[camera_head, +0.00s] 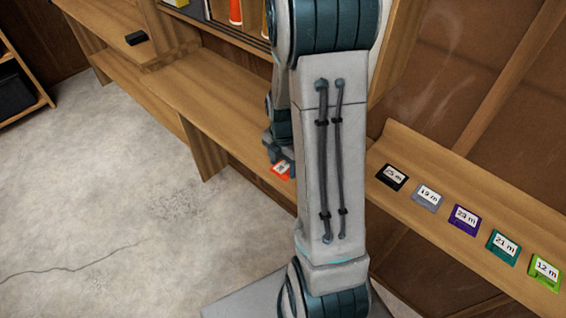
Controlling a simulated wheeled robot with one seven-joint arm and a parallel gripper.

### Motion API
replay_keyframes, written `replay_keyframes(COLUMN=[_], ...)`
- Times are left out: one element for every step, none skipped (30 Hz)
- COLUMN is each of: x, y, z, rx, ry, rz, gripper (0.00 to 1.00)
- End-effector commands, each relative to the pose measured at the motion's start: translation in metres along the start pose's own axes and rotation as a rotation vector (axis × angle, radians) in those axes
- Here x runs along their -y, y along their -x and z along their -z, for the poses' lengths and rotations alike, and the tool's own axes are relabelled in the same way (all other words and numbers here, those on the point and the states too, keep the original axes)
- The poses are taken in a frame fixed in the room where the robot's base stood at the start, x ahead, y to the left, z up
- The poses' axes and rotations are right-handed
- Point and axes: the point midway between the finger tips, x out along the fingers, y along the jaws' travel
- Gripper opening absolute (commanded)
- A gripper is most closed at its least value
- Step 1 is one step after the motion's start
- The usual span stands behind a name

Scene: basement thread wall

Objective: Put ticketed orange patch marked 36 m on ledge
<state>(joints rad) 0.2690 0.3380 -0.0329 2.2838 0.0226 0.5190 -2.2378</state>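A small orange patch (281,170) with a white label lies at the front edge of the wooden bench, just left of my arm. Its label is too small to read. My gripper (281,160) is right at the patch, with its fingers mostly hidden behind my arm. I cannot tell whether it is shut on the patch or only touching it. A wooden ledge (420,222) runs along the right side. It bears a row of patches: black 25 m (392,177), grey 19 m (427,197), purple (465,219), teal 21 m (503,247) and green 12 m (544,270).
The wooden bench (205,90) runs back to the upper left, mostly clear, with a black block (136,38) at its far end. Thread spools (236,12) stand in a rack at the top. A shelf with a dark bin (14,92) is far left. Concrete floor (110,200) is open.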

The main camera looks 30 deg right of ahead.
Motion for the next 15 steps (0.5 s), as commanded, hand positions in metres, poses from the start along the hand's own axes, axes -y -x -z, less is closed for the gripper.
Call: replay_keyframes(x=[0.0000, 0.0000, 0.0000, 0.0000, 0.0000, 0.0000, 0.0000, 0.0000, 0.0000, 0.0000, -0.0001, -0.0001, -0.0001, -0.0001, -0.0006], y=[-0.0003, -0.0001, 0.0000, 0.0000, 0.0000, 0.0000, 0.0000, 0.0001, 0.0001, 0.0003, 0.0008, 0.0020, 0.0034, 0.0052, 0.0077], z=[-0.0001, -0.0001, -0.0001, -0.0001, -0.0001, -0.0001, -0.0001, -0.0001, -0.0001, -0.0001, -0.0001, -0.0001, 0.0000, 0.0000, -0.0005], rx=[0.000, 0.000, 0.000, 0.000, 0.000, 0.000, 0.000, 0.000, 0.000, 0.000, 0.000, 0.000, 0.000, 0.000, 0.002], ry=[0.000, 0.000, 0.000, 0.000, 0.000, 0.000, 0.000, 0.000, 0.000, 0.000, 0.000, 0.000, 0.000, 0.000, 0.000], rz=[0.000, 0.000, 0.000, 0.000, 0.000, 0.000, 0.000, 0.000, 0.000, 0.000, 0.000, 0.000, 0.000, 0.000, -0.003], gripper=[0.66, 0.74, 0.77, 0.77, 0.77, 0.77, 0.77, 0.77, 0.77, 0.77, 0.77, 0.77, 0.77, 0.77, 0.77])
